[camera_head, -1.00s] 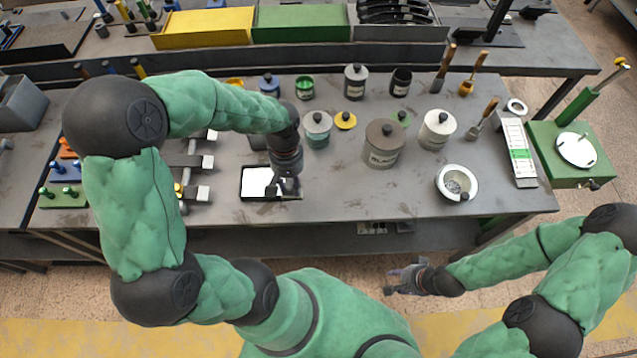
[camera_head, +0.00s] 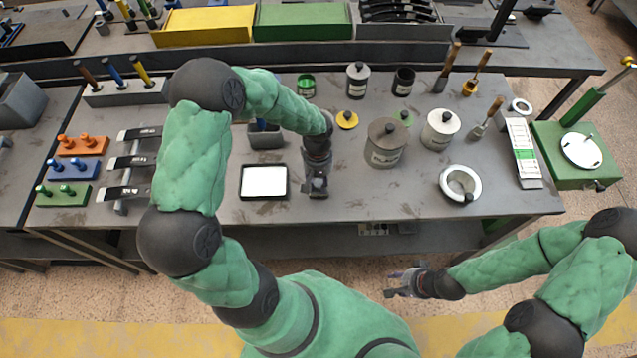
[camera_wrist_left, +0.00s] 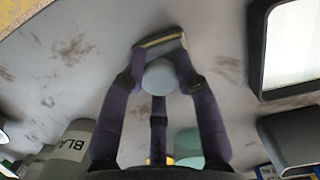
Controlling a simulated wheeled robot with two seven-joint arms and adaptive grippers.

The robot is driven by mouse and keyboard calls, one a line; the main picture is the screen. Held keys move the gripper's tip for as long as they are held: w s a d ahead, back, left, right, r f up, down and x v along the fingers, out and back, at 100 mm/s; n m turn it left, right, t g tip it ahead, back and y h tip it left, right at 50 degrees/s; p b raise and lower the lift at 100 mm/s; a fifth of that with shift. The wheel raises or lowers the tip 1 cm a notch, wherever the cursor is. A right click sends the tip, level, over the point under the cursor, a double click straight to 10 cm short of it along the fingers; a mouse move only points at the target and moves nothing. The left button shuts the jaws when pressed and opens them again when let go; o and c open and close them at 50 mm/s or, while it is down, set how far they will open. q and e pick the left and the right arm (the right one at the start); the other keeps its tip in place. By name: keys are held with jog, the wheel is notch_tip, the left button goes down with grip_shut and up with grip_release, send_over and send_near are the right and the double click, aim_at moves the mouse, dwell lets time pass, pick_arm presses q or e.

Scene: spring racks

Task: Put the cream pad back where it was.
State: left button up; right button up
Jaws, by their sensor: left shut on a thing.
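My left gripper (camera_head: 316,188) is over the table just right of a black-rimmed tray (camera_head: 264,196) with a white inside, which also shows in the left wrist view (camera_wrist_left: 256,50). In the left wrist view the fingers (camera_wrist_left: 160,70) are shut on a small piece. It has a pale cream edge at the fingertips, which I take for the cream pad (camera_wrist_left: 160,41), and a round pale grey part (camera_wrist_left: 160,77) below it. Its underside is hidden, and I cannot tell whether it touches the table. My right gripper (camera_head: 405,284) is in front of the table, its fingers apart and empty.
A grey bin (camera_head: 265,140) stands behind the tray. Racks with dark bars (camera_head: 128,162) stand at left. The table's front middle is clear.

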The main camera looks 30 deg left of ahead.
pick_arm(q)
jog(key=shift+f, duration=0.2)
jog(key=o, duration=0.6)
jog(key=shift+f, duration=0.1)
jog(key=o, duration=0.4)
jog(key=shift+r, duration=0.25)
jog(key=r, duration=0.4)
jog(key=w+r+p, duration=0.1)
jog(key=r, duration=0.3)
jog(key=a+r, duration=0.1)
jog(key=r, duration=0.3)
jog(key=shift+w+p, duration=0.15)
jog(key=shift+p, duration=0.25)
